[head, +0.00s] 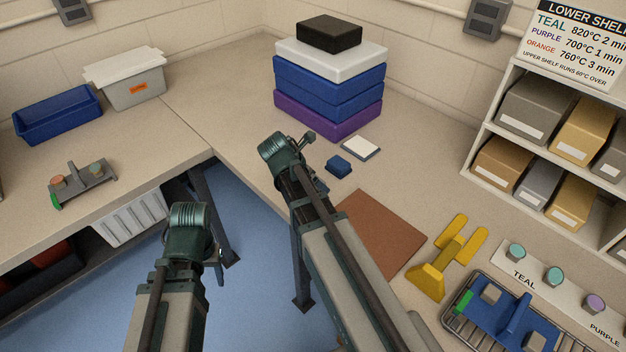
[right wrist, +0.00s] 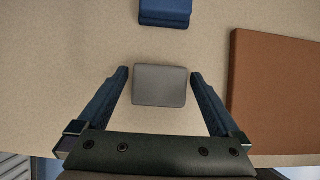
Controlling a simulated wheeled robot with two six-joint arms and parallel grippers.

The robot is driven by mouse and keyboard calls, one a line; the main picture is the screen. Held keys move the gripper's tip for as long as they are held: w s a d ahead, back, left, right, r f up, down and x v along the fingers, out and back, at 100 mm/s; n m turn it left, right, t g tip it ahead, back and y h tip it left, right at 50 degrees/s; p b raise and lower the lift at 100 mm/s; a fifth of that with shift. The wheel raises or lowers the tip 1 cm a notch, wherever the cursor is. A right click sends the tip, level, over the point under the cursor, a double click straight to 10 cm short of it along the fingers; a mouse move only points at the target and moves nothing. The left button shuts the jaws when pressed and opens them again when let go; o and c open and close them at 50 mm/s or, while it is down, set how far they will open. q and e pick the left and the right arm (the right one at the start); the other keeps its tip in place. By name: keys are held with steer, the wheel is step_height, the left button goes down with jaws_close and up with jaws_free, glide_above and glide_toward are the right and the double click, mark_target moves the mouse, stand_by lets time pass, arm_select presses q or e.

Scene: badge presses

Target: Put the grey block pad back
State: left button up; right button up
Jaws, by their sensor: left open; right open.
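The grey block pad (right wrist: 160,86) lies flat on the beige table in the right wrist view. My right gripper (right wrist: 160,76) is open, with one finger on each side of the pad in that view and a small gap at both sides. I cannot tell how far above the table the fingertips are. In the head view, my right arm's wrist (head: 283,152) hides this pad. My left gripper (head: 219,264) is open and empty over the floor in front of the tables; its fingers are mostly hidden.
A blue block (head: 338,165) and a white pad (head: 360,147) lie beyond my right gripper. A brown mat (head: 380,233) is to the right, then a yellow stand (head: 450,258) and a blue fixture (head: 508,318) on a wire rack. Stacked boxes (head: 330,100) stand behind.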

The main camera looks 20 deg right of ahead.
steer(key=p+v, duration=0.9)
steer(key=v, duration=0.3)
steer(key=shift+p, duration=0.35)
steer(key=s+a+f+m+g+y, duration=0.2)
steer(key=s+a+f+m+y, duration=0.1)
steer(key=s+a+m, duration=1.1)
steer(key=shift+s+a+f+m+y, duration=0.2)
steer(key=shift+a+m+y, duration=0.7)
steer(key=shift+a+m, duration=0.8)
steer(key=shift+d+m, duration=0.3)
steer(key=shift+d, duration=0.05)
steer(key=shift+c, duration=0.2)
